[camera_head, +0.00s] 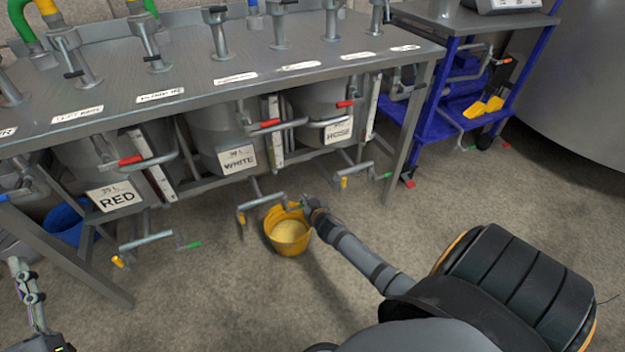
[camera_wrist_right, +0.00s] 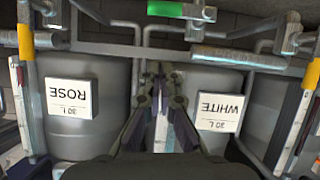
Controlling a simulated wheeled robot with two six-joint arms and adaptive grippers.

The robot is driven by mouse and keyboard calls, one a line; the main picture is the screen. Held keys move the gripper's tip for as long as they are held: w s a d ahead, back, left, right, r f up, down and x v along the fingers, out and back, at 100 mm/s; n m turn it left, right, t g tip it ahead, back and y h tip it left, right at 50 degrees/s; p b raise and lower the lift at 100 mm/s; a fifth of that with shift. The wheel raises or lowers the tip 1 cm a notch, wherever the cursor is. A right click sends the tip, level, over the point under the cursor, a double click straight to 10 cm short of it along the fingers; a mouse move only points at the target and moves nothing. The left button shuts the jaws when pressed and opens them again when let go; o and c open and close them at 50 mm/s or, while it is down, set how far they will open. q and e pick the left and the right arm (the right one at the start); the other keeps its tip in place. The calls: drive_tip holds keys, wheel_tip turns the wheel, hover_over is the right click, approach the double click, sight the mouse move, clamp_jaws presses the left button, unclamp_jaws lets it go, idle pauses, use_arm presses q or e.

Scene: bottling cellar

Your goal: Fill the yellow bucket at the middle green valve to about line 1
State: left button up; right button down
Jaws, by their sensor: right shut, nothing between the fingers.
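The yellow bucket (camera_head: 288,236) stands upright on the floor below the outlet pipe in front of the WHITE tank (camera_head: 238,158). Its inside looks pale; I cannot tell whether that is liquid, nor read any line. My right gripper (camera_head: 312,207) is shut and empty at the bucket's far right rim, beside the middle green valve, which it mostly hides. In the right wrist view the shut fingers (camera_wrist_right: 160,88) point toward the tanks, and a green handle (camera_wrist_right: 181,10) shows beyond them at the top. Part of my left gripper (camera_head: 28,285) shows at the left edge; its fingers are unclear.
Other green valves sit at left (camera_head: 192,245) and right (camera_head: 387,175). A blue cart (camera_head: 425,120) stands behind.

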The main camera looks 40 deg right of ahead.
use_arm(q)
wheel_tip(320, 180, down, 19)
drive_tip(key=g+p, duration=0.1)
drive_tip(key=g, duration=0.7)
drive_tip(key=shift+s+n+g+y+p, duration=0.25)
drive_tip(key=shift+n+g+y+p, duration=0.05)
drive_tip(key=shift+n+g+p, duration=0.1)
use_arm(e)
drive_tip(key=v, duration=0.6)
drive_tip(key=shift+s, duration=0.25)
use_arm(q)
drive_tip(key=shift+r, duration=0.1)
use_arm(e)
drive_tip(key=shift+r, duration=0.1)
